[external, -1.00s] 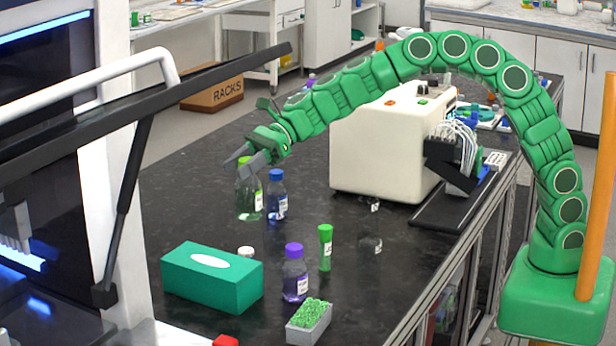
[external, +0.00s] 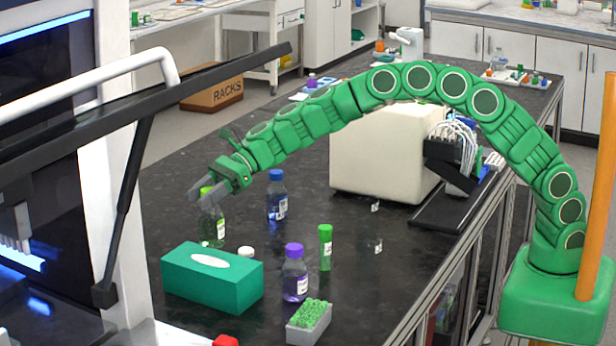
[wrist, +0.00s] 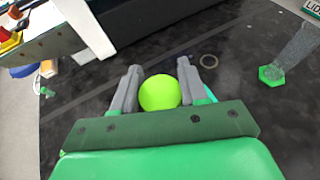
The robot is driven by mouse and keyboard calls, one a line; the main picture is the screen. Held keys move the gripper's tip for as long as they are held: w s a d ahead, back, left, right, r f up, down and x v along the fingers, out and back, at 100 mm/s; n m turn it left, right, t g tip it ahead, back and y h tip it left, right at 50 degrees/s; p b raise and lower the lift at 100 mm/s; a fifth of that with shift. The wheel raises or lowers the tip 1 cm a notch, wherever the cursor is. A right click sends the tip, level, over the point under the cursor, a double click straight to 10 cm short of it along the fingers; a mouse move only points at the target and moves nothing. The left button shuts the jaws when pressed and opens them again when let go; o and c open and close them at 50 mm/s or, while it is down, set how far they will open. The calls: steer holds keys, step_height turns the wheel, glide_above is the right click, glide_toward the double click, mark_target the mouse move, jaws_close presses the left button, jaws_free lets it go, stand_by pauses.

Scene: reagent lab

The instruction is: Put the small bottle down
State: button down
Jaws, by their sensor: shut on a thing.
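The small bottle (external: 213,229) is clear with green liquid, a white label and a lime-green cap. In the external view it is upright, just behind the teal tissue box. My gripper (external: 205,194) is shut on its top, with the grey fingers on both sides of the cap. In the wrist view the round lime cap (wrist: 160,93) sits between the two fingers of my gripper (wrist: 160,84). I cannot tell whether the bottle's base touches the black bench (external: 330,200).
A blue-capped bottle (external: 277,197) stands to the right. The teal tissue box (external: 212,281), a white cap (external: 246,252), a purple-capped bottle (external: 295,275) and a green tube (external: 325,248) are nearer the camera. A white instrument (external: 380,160) stands behind. Bench left of the blue-capped bottle is clear.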

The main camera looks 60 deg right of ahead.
mark_target(201, 213)
steer(key=shift+w+a+f, duration=0.25)
steer(key=shift+w+f, duration=0.15)
steer(key=shift+f, duration=1.75)
steer(key=c, duration=0.6)
jaws_free()
steer(key=shift+s+d+r, duration=0.2)
steer(key=shift+d+r, duration=0.15)
steer(key=shift+d, duration=0.25)
steer(key=v, duration=1)
steer(key=shift+d+r, duration=0.2)
steer(key=shift+d, duration=0.05)
steer(key=shift+s, duration=0.1)
